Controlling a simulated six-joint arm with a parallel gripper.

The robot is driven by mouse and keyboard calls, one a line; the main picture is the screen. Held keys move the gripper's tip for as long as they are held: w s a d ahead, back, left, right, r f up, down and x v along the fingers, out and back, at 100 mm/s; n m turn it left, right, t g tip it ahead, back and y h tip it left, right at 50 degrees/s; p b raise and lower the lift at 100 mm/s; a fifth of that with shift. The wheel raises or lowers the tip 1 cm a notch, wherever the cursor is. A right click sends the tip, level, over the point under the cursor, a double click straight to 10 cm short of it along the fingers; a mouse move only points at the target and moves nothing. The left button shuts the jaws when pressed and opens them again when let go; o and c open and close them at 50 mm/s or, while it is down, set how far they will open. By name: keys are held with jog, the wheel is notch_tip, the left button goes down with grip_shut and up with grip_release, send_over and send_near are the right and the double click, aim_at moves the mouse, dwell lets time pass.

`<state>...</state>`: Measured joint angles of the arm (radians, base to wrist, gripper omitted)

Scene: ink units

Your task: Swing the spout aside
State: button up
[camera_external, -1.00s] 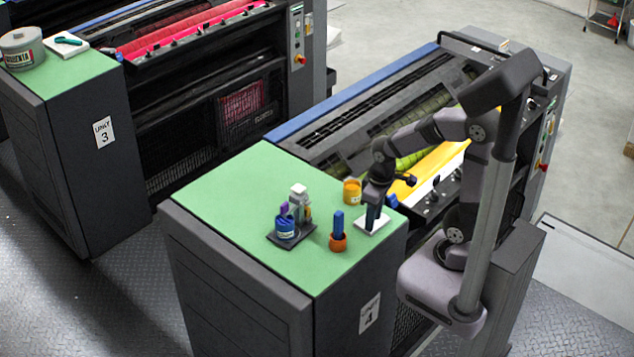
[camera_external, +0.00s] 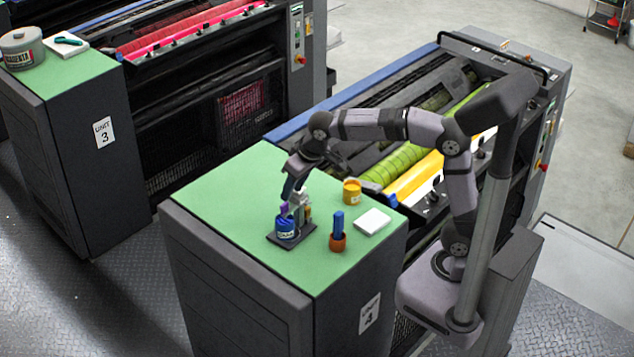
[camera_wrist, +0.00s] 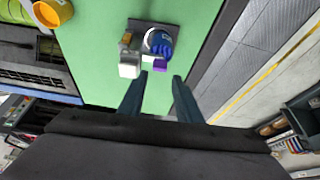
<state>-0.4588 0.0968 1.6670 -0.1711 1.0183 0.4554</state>
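A small dispenser stands on a dark base plate (camera_external: 272,238) on the green cabinet top (camera_external: 225,205). It has a pale column, a blue container (camera_external: 286,228) with a label and a small purple part (camera_external: 284,208) that looks like the spout. The wrist view shows the purple part (camera_wrist: 160,64), the blue container (camera_wrist: 160,42) and the white top of the column (camera_wrist: 130,66). My gripper (camera_wrist: 160,77) is open, its two dark fingers pointing down at the dispenser. The purple part shows between the fingertips. In the external view my gripper (camera_external: 291,188) is just above it; contact cannot be told.
An orange-brown holder (camera_external: 337,243) with a blue handle (camera_external: 338,221) stands right of the dispenser. A white pad (camera_external: 373,221) lies further right. A yellow ink pot (camera_external: 352,190) stands behind. The press rollers (camera_external: 410,175) lie beyond the cabinet. The green top is clear at left.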

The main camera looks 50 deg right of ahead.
aim_at(285, 204)
jog(key=shift+p+x, duration=1.05)
jog(key=shift+x, duration=2.5)
jog(key=shift+c, duration=0.3)
grip_shut()
